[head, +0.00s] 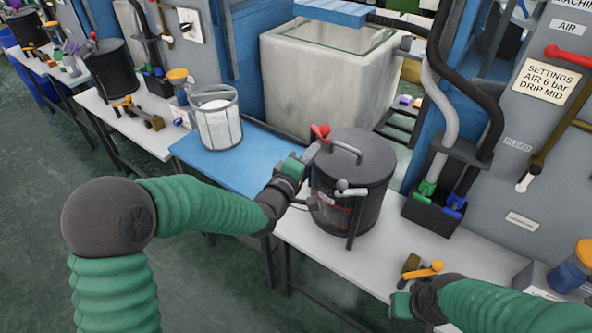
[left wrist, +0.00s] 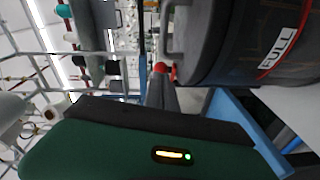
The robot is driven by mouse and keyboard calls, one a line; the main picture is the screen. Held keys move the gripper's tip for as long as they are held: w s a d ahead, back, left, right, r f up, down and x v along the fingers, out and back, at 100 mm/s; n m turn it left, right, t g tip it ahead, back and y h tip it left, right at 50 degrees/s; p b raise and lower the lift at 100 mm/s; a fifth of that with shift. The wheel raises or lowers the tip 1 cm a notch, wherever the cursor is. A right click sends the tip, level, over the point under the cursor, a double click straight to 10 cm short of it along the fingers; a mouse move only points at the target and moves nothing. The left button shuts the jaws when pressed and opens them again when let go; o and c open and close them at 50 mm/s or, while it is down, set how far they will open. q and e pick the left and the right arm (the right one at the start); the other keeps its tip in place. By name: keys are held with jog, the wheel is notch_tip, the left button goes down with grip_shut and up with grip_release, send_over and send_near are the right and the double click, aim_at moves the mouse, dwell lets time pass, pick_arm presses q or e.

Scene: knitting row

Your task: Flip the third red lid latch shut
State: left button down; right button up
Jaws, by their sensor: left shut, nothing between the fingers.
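A black pot (head: 352,200) with a dark lid (head: 362,158) and a grey arched handle stands on the near white table. A red-knobbed latch (head: 320,131) sticks up at the lid's left rim. The red knob also shows in the left wrist view (left wrist: 162,67), just beyond my fingers beside the pot wall (left wrist: 240,45). My left gripper (head: 308,160) is shut and empty at the pot's left side, close below the red knob; I cannot tell whether it touches. My right gripper (head: 402,302) is low at the table's front edge, its fingers unclear.
A brass and orange fitting (head: 422,269) lies by my right gripper. A black holder (head: 432,212) with green and blue hose ends stands right of the pot. A blue table (head: 225,165) with a white bucket (head: 218,125) is at left. Another black pot (head: 110,70) stands farther left.

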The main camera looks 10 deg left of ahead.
pick_arm(q)
jog(key=v, duration=1)
jog(key=shift+s+p, duration=0.25)
jog(key=shift+p, duration=0.2)
jog(key=shift+f, duration=0.1)
